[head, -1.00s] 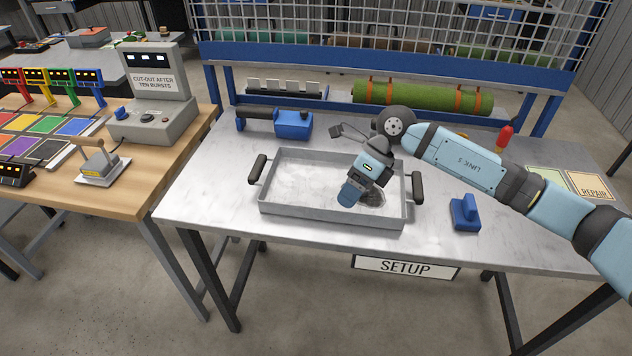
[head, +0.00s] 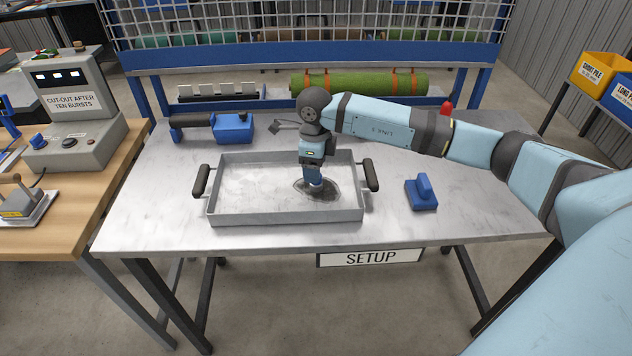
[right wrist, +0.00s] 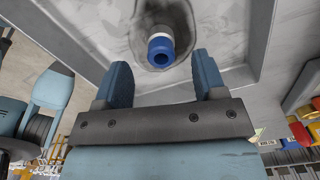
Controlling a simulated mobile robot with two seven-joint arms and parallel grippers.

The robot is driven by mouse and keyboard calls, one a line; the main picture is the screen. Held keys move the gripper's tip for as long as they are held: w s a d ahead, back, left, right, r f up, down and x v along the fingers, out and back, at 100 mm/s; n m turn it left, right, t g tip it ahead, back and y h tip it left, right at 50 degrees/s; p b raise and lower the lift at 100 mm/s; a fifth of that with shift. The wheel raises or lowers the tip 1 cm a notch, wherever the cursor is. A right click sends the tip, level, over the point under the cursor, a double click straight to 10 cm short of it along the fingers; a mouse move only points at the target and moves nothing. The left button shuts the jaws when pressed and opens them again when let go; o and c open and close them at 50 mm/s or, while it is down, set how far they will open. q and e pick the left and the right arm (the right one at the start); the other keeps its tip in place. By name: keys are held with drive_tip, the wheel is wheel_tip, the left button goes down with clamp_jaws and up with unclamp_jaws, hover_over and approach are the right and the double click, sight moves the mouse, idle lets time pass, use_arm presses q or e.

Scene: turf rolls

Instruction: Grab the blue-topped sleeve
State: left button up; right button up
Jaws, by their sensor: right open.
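The blue-topped sleeve (right wrist: 160,46) shows in the right wrist view, just beyond my fingertips. It has a blue ring top with a dark hole and a pale body, and it stands in a dark grey patch on the tray floor. My right gripper (right wrist: 161,64) is open, with one blue finger on each side of the sleeve's line and a gap before it. In the head view my right gripper (head: 314,185) points down over the dark patch (head: 330,190) in the tray and hides most or all of the sleeve. My left gripper is not in view.
The grey metal tray (head: 285,217) has raised walls and black side handles. A blue block with a grip (head: 422,194) stands right of it. A blue tool (head: 232,128) lies behind left, and a green turf roll (head: 360,83) lies on the back shelf. The front table strip is clear.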

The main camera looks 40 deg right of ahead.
wheel_tip(320, 180, down, 5)
drive_tip(key=shift+s+d+f, duration=0.1)
drive_tip(key=shift+d, duration=0.05)
drive_tip(key=c, duration=1)
drive_tip(key=shift+c, duration=0.2)
